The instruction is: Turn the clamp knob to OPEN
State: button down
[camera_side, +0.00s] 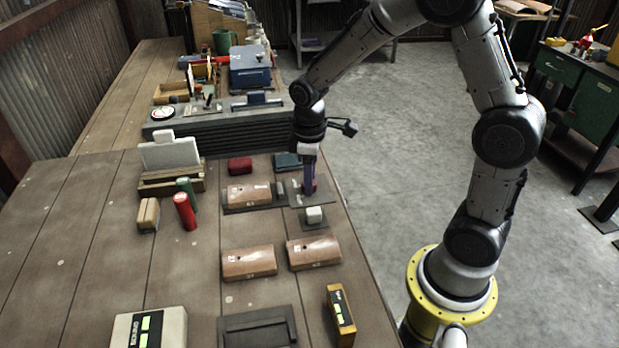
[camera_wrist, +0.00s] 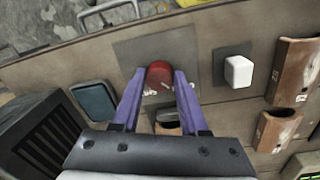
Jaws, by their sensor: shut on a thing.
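The red clamp knob (camera_wrist: 159,74) stands on a flat grey plate (camera_wrist: 190,50) in the wrist view. Pale markings near its base are too small to read. The two purple fingers of my gripper (camera_wrist: 158,80) lie on either side of the knob and are shut on it. In the side view my gripper (camera_side: 309,187) points down at the same grey plate (camera_side: 327,195), with a bit of red showing at its fingertips. The fingers hide most of the knob there. I cannot tell which position the knob points to.
A white cube (camera_side: 314,214) on a small plate sits close to the knob. A copper-brown block (camera_side: 247,196), a red case (camera_side: 240,165) and a teal case (camera_side: 287,161) are nearby. More brown blocks (camera_side: 249,262) lie toward the front. A dark ribbed conveyor (camera_side: 225,135) runs behind.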

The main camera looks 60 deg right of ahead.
jog(key=shift+r+n, duration=0.1)
jog(key=shift+n, duration=0.5)
jog(key=shift+c, duration=2.1)
grip_release()
notch_tip(320, 180, up, 14)
jog(key=shift+s+a, duration=0.2)
jog(key=shift+a, duration=0.1)
